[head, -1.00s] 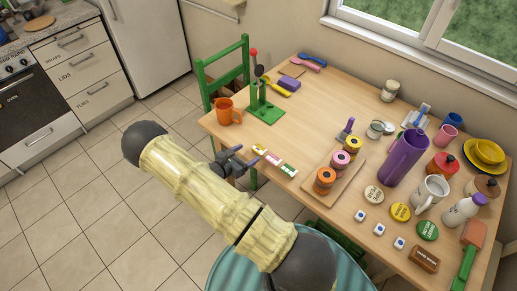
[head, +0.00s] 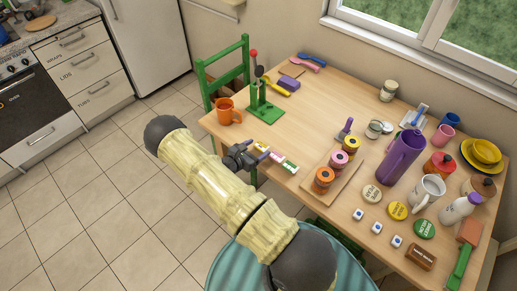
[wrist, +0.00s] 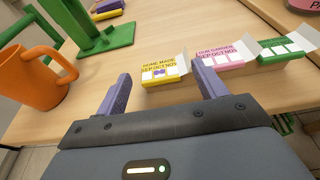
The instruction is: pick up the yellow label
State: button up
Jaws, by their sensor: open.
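The yellow label (wrist: 160,74) lies on the table near its left front edge; it reads "HOME MADE" and "SEP OCT NOV" in the wrist view. In the head view the yellow label (head: 262,147) is the leftmost of three small labels. A pink label (wrist: 220,57) and a green label (wrist: 283,50) lie to its right in a row. My gripper (wrist: 163,88) is open and empty, with its two purple fingers apart. The yellow label shows between and beyond the fingertips, and the right finger overlaps the view near the pink label. In the head view my gripper (head: 252,154) is at the table edge beside the labels.
An orange mug (wrist: 32,80) stands left of the labels, close to my left finger in the wrist view.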

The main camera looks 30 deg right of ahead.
jog(key=shift+s+a+f, duration=0.1)
jog(key=shift+f, duration=0.25)
jog(key=c, duration=1.3)
jog(key=shift+r, duration=0.4)
notch_tip(320, 180, up, 10)
jog(key=shift+f+b, duration=0.25)
jog(key=shift+b, duration=0.35)
